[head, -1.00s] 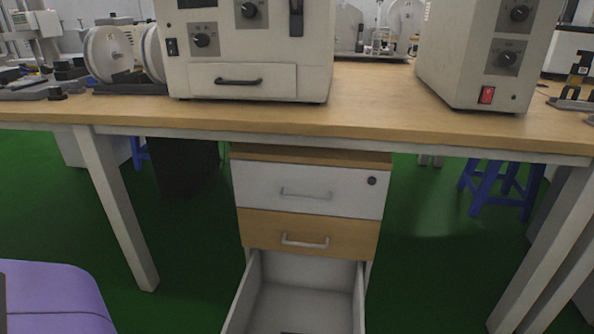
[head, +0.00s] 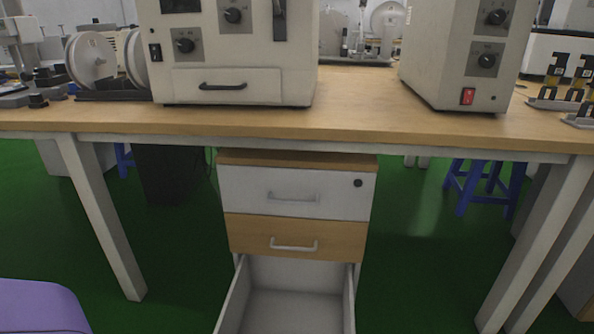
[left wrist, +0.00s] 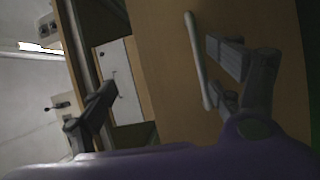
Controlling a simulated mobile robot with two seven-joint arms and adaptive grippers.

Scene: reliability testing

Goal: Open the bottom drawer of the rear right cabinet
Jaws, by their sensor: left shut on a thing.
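The cabinet (head: 297,190) under the table has a white top drawer and a wooden middle drawer (head: 296,237), both closed. The bottom drawer (head: 293,308) below them is pulled out, showing its pale, empty-looking inside; its front lies below the head view's edge. In the left wrist view a wooden drawer front (left wrist: 165,65) carries a long pale handle (left wrist: 197,60). My left gripper is outside the head view, and my right gripper is in neither view.
The wooden table (head: 355,108) spans above the cabinet, with white legs (head: 100,215) at both sides. Instrument boxes (head: 235,50) stand on it. A blue stool (head: 485,185) is behind at right. Green floor (head: 420,270) is clear beside the cabinet.

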